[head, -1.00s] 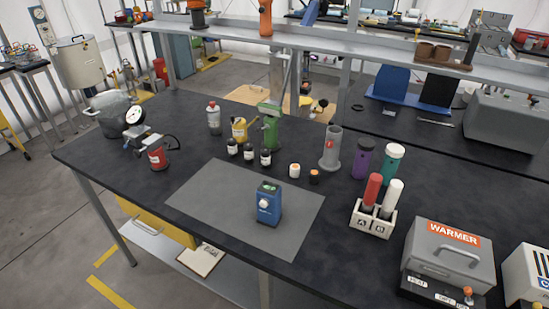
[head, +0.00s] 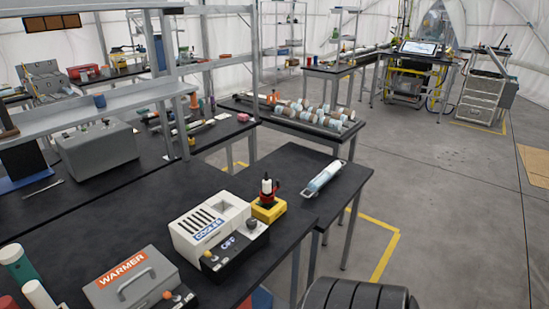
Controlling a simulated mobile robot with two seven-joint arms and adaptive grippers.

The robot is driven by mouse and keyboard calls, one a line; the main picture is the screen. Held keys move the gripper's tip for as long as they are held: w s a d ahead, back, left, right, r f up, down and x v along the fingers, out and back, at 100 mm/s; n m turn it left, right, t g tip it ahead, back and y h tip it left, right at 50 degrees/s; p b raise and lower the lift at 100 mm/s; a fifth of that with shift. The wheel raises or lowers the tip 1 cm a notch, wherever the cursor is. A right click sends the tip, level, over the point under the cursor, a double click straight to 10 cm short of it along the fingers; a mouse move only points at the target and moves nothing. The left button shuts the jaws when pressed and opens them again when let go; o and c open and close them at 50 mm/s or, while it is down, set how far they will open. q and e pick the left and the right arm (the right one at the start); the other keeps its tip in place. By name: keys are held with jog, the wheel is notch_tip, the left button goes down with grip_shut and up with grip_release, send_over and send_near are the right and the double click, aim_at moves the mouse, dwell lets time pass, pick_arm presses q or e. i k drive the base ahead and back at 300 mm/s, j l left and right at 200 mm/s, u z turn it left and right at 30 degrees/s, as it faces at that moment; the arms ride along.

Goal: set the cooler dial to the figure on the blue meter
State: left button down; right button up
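The cooler (head: 212,222) is a white box with slots on top and a blue COOLER label, on the black bench right of the warmer. Its dark front panel (head: 232,256) bears a display (head: 227,243) that seems to read OFF. A small orange-topped knob (head: 208,254) is at the panel's left and a grey round knob (head: 251,224) at its right; which one is the dial I cannot tell. The blue meter is outside this view. Neither of my grippers is in view.
The grey warmer (head: 125,275) stands left of the cooler. A yellow block with a red and black item (head: 268,200) stands just right of it, and a clear tube-like item (head: 323,178) lies beyond. A dark ridged rounded shape fills the bottom edge. Open floor lies right.

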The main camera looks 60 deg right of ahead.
aim_at(252, 223)
jog(key=z, duration=1.75)
